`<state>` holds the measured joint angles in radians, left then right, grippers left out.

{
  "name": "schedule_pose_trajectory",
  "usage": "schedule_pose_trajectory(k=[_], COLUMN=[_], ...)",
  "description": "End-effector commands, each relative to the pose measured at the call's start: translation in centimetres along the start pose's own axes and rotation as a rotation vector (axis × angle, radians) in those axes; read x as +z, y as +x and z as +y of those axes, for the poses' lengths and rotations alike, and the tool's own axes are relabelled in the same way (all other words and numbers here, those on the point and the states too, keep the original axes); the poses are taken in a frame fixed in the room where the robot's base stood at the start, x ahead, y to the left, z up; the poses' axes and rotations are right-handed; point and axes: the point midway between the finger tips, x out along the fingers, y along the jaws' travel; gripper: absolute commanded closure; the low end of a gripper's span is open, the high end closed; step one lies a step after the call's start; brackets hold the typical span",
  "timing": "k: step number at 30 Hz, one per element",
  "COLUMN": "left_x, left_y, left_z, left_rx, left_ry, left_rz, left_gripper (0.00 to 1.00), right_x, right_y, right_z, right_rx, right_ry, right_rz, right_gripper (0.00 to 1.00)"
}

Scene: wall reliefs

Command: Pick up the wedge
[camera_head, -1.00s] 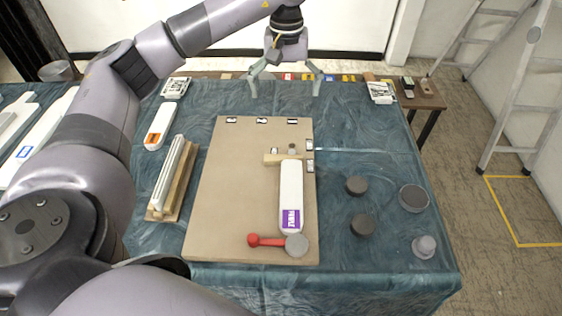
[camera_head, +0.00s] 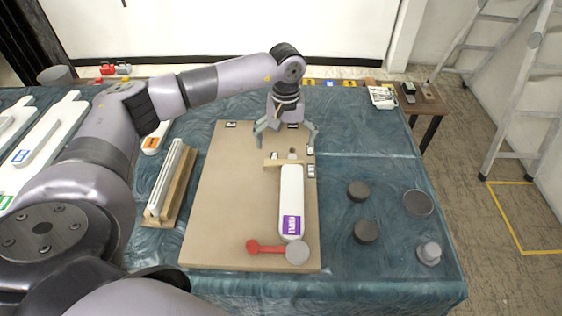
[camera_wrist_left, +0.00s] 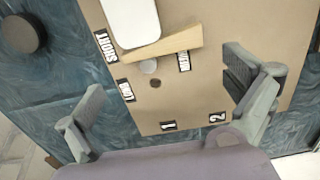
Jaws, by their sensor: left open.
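The wedge (camera_head: 273,162) is a light wooden piece lying on the tan board (camera_head: 225,190), across the far end of a white block with a purple label (camera_head: 291,195). In the left wrist view the wedge (camera_wrist_left: 160,47) lies against the white block's (camera_wrist_left: 130,18) end, with a small grey round peg (camera_wrist_left: 148,66) beside it. My left gripper (camera_head: 285,138) is open and empty, above the far part of the board, just beyond the wedge. Its spread fingers (camera_wrist_left: 165,82) show in the left wrist view, with the wedge apart from them.
A red-handled piece with a grey disc (camera_head: 296,252) lies at the board's near end. A wooden holder with a white bar (camera_head: 170,185) stands left of the board. Several dark discs (camera_head: 365,231) and a grey knob (camera_head: 428,253) lie on the cloth to the right.

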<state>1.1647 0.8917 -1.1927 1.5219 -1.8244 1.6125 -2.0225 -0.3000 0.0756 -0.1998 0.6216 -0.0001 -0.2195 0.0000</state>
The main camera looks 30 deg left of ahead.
Motion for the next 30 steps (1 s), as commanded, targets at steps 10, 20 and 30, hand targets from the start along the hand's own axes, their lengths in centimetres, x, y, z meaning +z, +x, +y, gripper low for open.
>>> schedule_pose_trajectory(k=[10, 20, 30], left_x=[0.2, 0.1, 0.1], left_y=[3.3, 6.0, 6.0], left_z=[-0.3, -0.3, -0.3], left_rx=[-0.003, 0.0, 0.0], left_ry=[-0.001, 0.0, -0.001], left_rz=[-0.004, 0.0, 0.0], left_gripper=[0.0, 0.0, 0.14], right_x=[-0.1, 0.0, 0.1], right_y=[-1.4, -1.7, -1.7], right_z=[0.0, 0.3, 0.5], right_rx=[0.0, 0.004, 0.006], right_ry=[0.0, -0.002, -0.003], right_rz=[-0.001, -0.003, -0.004], right_gripper=[0.6, 0.6, 0.6])
